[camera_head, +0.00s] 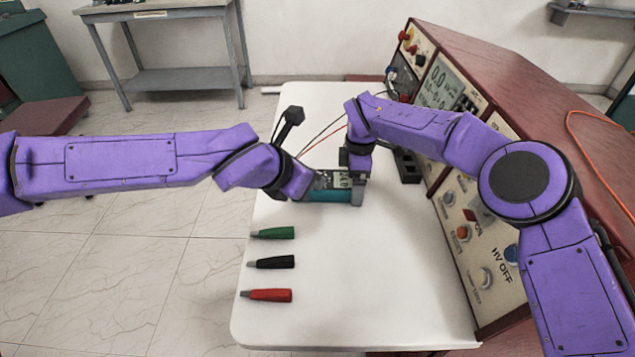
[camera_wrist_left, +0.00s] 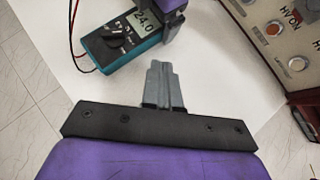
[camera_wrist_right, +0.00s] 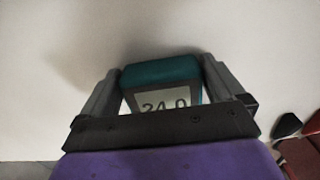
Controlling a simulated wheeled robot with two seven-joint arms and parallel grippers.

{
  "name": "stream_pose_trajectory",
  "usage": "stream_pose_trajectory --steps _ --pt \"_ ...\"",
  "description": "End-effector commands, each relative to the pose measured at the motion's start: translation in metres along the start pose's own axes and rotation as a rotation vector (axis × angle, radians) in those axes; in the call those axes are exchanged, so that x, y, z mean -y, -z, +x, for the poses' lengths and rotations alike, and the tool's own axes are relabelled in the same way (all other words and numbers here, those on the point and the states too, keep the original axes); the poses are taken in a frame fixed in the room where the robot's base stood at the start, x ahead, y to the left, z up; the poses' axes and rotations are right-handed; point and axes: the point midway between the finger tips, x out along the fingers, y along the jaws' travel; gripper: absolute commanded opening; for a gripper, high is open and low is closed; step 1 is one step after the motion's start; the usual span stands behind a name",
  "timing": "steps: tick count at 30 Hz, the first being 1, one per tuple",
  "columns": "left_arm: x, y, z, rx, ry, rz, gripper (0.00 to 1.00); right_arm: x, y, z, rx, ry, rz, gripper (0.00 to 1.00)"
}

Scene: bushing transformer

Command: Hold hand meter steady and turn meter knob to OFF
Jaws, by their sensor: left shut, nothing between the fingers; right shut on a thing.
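The hand meter (camera_head: 329,196) has a teal case and lies on the white table. My right gripper (camera_wrist_right: 162,75) is shut on the display end of the meter, one finger on each side. My left gripper (camera_wrist_left: 160,70) is shut and empty; its fingertips appear below the meter in its wrist view, apart from the knob. In the head view the left wrist partly hides the meter's knob end.
A large instrument console (camera_head: 470,215) stands along the right. Red and black leads run from the meter.

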Motion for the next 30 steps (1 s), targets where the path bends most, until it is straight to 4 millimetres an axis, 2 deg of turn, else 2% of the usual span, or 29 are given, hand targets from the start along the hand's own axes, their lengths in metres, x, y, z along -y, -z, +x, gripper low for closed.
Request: stream_pose_trajectory --steps 1,3,6,11,17,20,30 --pt "-0.018 0.013 -0.006 0.005 -0.043 0.018 0.00 0.000 0.000 0.000 0.000 -0.001 0.001 0.48" --pt "-0.036 0.031 -0.013 0.030 -0.110 0.039 0.00 0.000 -0.001 0.000 0.000 -0.001 0.001 0.48" --pt "-0.050 0.053 -0.020 0.088 -0.179 0.023 0.00 0.000 -0.001 0.000 0.000 -0.001 0.001 0.48" --pt "-0.043 0.073 -0.024 0.191 -0.195 -0.049 0.00 0.000 -0.001 -0.001 0.000 -0.001 0.002 0.48" --pt "-0.039 0.067 -0.021 0.243 -0.179 -0.147 0.00 0.000 -0.001 -0.001 0.000 -0.001 0.001 0.48" --pt "-0.042 0.065 -0.010 0.240 -0.178 -0.155 0.00 0.000 0.000 -0.001 0.000 -0.001 0.001 0.48" --pt "-0.055 0.048 0.060 0.240 -0.177 -0.152 0.00 0.000 -0.001 -0.001 0.000 -0.001 0.002 0.48"
